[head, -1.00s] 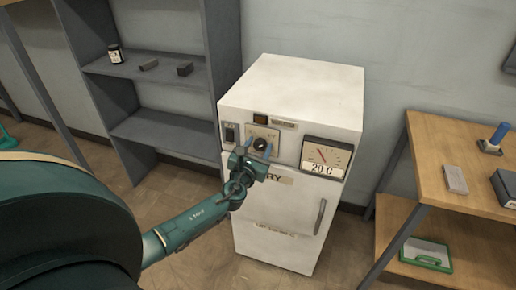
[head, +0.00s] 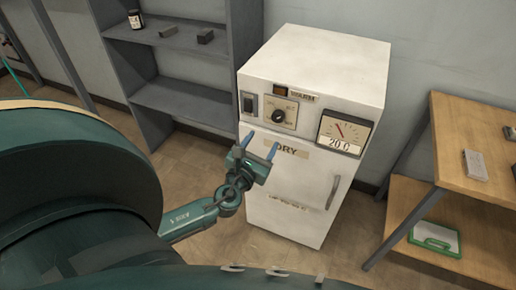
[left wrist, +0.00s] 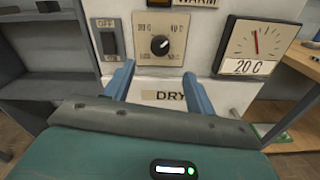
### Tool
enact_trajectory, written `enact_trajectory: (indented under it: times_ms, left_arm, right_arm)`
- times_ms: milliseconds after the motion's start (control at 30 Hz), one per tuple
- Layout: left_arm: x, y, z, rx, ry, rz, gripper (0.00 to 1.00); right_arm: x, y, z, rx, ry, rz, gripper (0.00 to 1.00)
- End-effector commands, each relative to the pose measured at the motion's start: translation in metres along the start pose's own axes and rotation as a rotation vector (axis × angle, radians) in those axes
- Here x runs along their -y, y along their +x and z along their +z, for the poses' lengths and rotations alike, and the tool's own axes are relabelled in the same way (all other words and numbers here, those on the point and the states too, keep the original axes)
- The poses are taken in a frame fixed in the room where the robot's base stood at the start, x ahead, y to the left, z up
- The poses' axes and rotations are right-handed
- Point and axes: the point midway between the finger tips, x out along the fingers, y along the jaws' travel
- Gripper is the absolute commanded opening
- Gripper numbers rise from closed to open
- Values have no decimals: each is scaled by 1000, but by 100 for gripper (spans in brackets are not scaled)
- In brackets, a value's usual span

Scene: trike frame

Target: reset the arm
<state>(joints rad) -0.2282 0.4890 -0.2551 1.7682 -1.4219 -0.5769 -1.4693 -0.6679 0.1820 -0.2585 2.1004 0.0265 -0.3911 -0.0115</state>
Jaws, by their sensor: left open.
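My left gripper (head: 258,147) is open and empty, its two blue fingers apart. In the head view it hangs in front of the white cabinet (head: 318,70), below the control panel and near the DRY label (head: 290,151). The left wrist view shows the fingers (left wrist: 158,84) below the knob (left wrist: 160,44), apart from it. The knob also shows in the head view (head: 278,116). The switch (head: 248,102) is left of the knob. The dial gauge (head: 344,132) on the right has "20 C" on it. My right gripper is not in view.
A grey shelf unit (head: 188,98) stands to the left, with a small bottle (head: 135,19) and dark blocks (head: 205,36) on it. A wooden table (head: 455,140) stands to the right, with a green-edged tray (head: 436,238) on its lower shelf. The cabinet's door handle (head: 332,191) sticks out.

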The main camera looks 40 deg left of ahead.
Motion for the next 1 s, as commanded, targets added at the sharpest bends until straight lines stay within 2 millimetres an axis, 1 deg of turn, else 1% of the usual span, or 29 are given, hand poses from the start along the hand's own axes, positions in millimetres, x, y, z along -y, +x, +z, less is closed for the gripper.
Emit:
enact_trajectory:
  times_ms: [33,100,200,800,867,900,967,1000]
  left_arm:
    - [0,-8,-1,-1,0,-1,56]
    - [0,-14,-1,-1,1,0,56]
    - [0,-20,0,1,1,1,56]
    - [0,-22,-1,-6,-15,-1,56]
    - [3,-25,-5,-28,-74,-3,56]
    - [6,-29,-9,-56,-149,-5,56]
    - [14,-39,-19,-120,-321,-6,56]
    - [20,-48,-28,-176,-473,0,56]
  right_arm:
    - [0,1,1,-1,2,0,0]
    - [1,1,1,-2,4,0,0]
    - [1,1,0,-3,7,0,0]
    - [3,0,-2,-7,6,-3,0]
    - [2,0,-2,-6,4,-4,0]
    - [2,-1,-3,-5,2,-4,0]
    - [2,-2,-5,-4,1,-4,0]
    - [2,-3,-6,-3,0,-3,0]
